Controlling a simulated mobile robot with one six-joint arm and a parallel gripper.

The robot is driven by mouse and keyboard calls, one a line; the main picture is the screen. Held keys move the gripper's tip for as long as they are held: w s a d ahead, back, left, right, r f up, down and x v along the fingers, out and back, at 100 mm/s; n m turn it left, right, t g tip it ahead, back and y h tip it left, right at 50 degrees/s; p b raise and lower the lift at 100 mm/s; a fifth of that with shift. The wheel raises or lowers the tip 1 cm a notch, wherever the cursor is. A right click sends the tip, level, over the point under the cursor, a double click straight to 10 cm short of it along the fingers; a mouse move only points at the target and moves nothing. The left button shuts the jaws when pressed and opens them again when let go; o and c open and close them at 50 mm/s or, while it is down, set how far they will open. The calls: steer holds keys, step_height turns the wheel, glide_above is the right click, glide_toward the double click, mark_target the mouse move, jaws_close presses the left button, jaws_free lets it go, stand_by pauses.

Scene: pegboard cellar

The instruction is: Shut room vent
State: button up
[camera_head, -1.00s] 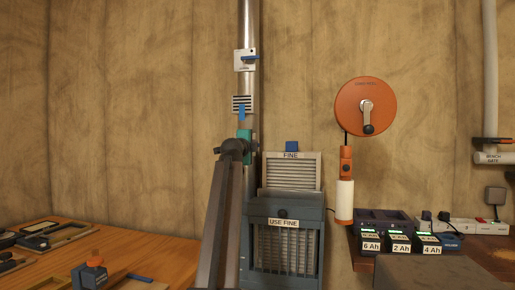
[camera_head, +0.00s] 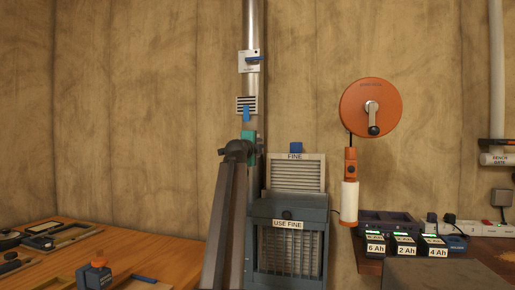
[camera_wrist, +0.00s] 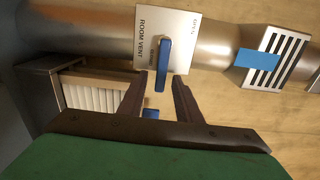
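The room vent plate (camera_head: 249,61) is white and sits on the metal pipe, with a blue lever (camera_head: 253,59) lying sideways across it. In the wrist view the plate (camera_wrist: 180,30), lettered ROOM VENT, appears turned, with the blue lever (camera_wrist: 162,64) upright in the picture. A slotted grille (camera_head: 246,104) with a blue tab is on the pipe below the plate; its dark slots also show in the wrist view (camera_wrist: 290,48). My gripper (camera_wrist: 160,84) is open, its fingertips by the lever's lower end in the picture. Whether they touch it is unclear. The head view mostly hides my fingers behind my wrist.
A FINE filter (camera_head: 297,173) stands in a grey-blue USE FINE box (camera_head: 313,215) right of my arm. An orange reel (camera_head: 371,107) hangs on the wall. Battery chargers (camera_head: 405,244) are at right, a wooden bench (camera_head: 185,255) at left. The wall beside the pipe is clear.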

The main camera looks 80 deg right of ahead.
steer(key=w+a+p, duration=0.1)
steer(key=a+p, duration=0.1)
steer(key=a, duration=1.1)
steer(key=shift+w+a, duration=0.25)
steer(key=shift+r, duration=0.1)
stand_by(0.5)
